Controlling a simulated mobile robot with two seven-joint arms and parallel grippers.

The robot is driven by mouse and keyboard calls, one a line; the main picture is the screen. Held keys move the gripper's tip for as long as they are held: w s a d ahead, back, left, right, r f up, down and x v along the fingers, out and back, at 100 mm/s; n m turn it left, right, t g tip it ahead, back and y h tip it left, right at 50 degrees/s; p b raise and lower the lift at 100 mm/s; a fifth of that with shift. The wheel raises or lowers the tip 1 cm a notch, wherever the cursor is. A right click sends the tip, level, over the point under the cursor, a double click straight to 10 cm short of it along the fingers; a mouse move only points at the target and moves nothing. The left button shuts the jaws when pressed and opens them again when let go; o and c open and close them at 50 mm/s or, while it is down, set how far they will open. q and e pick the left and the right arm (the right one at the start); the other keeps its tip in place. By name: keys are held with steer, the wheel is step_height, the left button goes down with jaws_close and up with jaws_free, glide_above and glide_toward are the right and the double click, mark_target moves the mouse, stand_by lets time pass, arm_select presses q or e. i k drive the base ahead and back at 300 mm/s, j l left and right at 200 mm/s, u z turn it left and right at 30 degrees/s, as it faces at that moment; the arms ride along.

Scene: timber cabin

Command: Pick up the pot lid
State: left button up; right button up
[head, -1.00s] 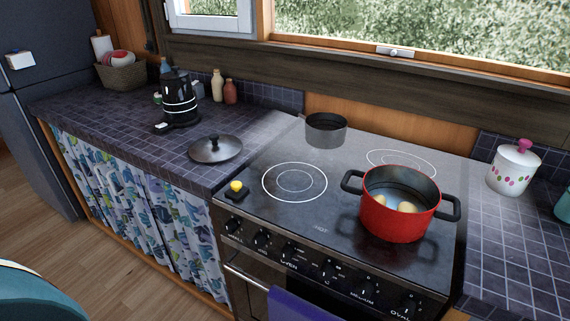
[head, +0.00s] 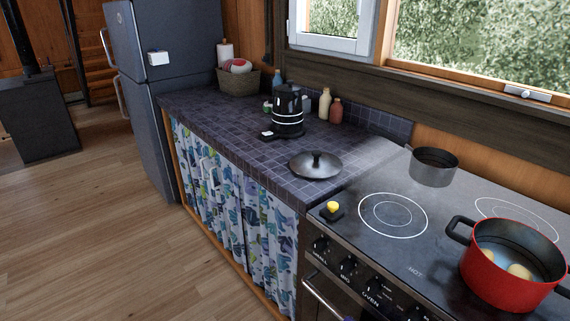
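The pot lid (head: 315,165) is dark metal with a black knob on top. It lies flat, knob up, on the tiled counter (head: 240,150), near the counter's right end beside the stove. Nothing covers it. A red pot (head: 505,285) with black handles stands uncovered on the stove at the lower right, with yellowish round pieces inside. Neither of my grippers shows in the head view.
A black kettle (head: 287,115) stands on the counter behind the lid, with bottles (head: 325,104) and a basket (head: 237,80) farther back. A small grey pot (head: 433,168) stands on the stove (head: 400,255). A yellow-topped item (head: 333,209) sits at its front left corner. Wooden floor at left is clear.

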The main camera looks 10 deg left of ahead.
mark_target(315, 164)
steer(key=i+j+z, duration=0.1)
steer(key=z, duration=1.15)
steer(key=j+z, duration=0.45)
steer(key=k+j+z, duration=0.15)
steer(key=j+z, duration=0.25)
steer(key=k+j+z, duration=0.15)
steer(key=j, duration=0.25)
steer(key=j+z, duration=0.1)
steer(key=j, duration=0.25)
steer(key=k+j+z, duration=0.15)
steer(key=j, duration=0.25)
